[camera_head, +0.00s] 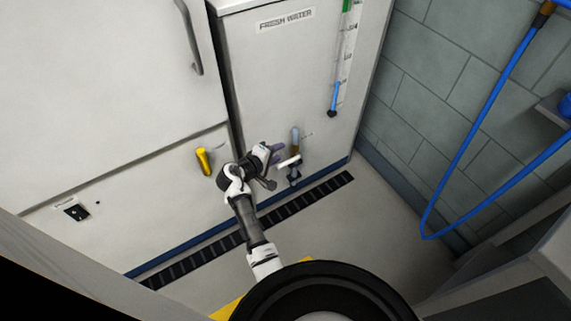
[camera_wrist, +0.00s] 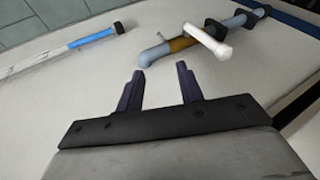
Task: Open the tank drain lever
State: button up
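The tank drain lever (camera_head: 288,162) is a short white bar on a grey and brass drain pipe (camera_head: 295,138), low on the front of the white FRESH WATER tank (camera_head: 285,70). In the wrist view the lever (camera_wrist: 207,38) sticks out across the pipe (camera_wrist: 155,54), beyond my fingertips and to the right. My gripper (camera_head: 275,153) is just left of the lever in the head view. In the wrist view my gripper (camera_wrist: 161,70) has its two dark fingers apart with nothing between them. I see no contact with the lever.
A yellow handle (camera_head: 203,161) sits on the white panel left of my gripper. A dark floor grate (camera_head: 310,196) runs along the tank's base. A blue level gauge (camera_head: 335,98) is above the drain. A blue hose (camera_head: 468,145) hangs by the right wall.

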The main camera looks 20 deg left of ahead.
aim_at(281, 167)
jog(key=s+a+f+n+t, duration=0.2)
jog(key=s+a+f+n, duration=0.1)
jog(key=s+f+n, duration=0.5)
jog(key=shift+m+h, duration=0.4)
jog(key=shift+m, duration=0.3)
jog(key=b+x, duration=0.5)
jog(key=x, duration=0.8)
jog(key=shift+f+b, duration=0.15)
jog(key=shift+b, duration=0.2)
jog(key=shift+w+d, duration=0.2)
jog(key=shift+w, duration=0.45)
grip_shut()
